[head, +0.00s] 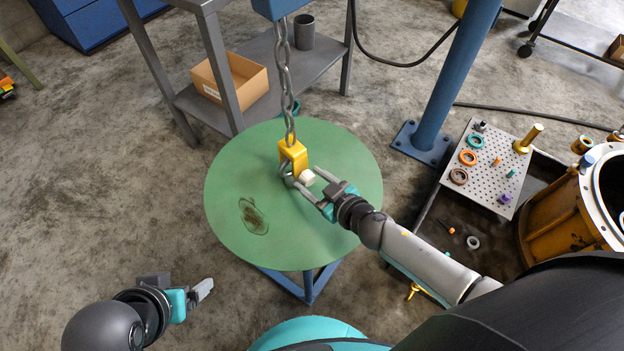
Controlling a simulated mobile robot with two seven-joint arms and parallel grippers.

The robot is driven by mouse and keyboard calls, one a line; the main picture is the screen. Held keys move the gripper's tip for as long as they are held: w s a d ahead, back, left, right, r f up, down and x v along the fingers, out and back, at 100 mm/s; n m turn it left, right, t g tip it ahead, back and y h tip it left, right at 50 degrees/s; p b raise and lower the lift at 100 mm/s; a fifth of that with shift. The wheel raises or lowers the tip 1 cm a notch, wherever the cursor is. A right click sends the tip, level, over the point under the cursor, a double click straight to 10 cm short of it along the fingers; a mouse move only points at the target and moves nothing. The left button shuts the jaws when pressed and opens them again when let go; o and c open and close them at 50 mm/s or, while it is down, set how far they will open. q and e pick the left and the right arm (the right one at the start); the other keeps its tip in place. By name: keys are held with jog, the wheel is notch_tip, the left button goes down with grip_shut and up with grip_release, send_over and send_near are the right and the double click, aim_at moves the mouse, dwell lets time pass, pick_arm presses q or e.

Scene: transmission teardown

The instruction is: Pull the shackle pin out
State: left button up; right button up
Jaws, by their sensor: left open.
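The shackle (287,170) hangs at the lower end of a grey chain (284,75), by a yellow block (294,154), above a round green table top. A pale, whitish knob (307,177), which looks like the head of the shackle pin, sticks out at the shackle's right side. The rest of the pin is hidden. My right gripper (306,178) reaches in from the right with one finger on each side of the knob. Whether the fingers press on it is too small to tell. My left gripper (205,290) is open and empty at the lower left, away from the table.
The green table top (240,185) is bare except for a dark stain. A grey shelf stand (320,65) with a cardboard box (232,80) is behind it. A blue post (455,85) and a perforated parts tray (490,160) stand to the right, beside an orange housing (553,220).

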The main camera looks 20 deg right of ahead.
grip_shut()
dwell(1.1)
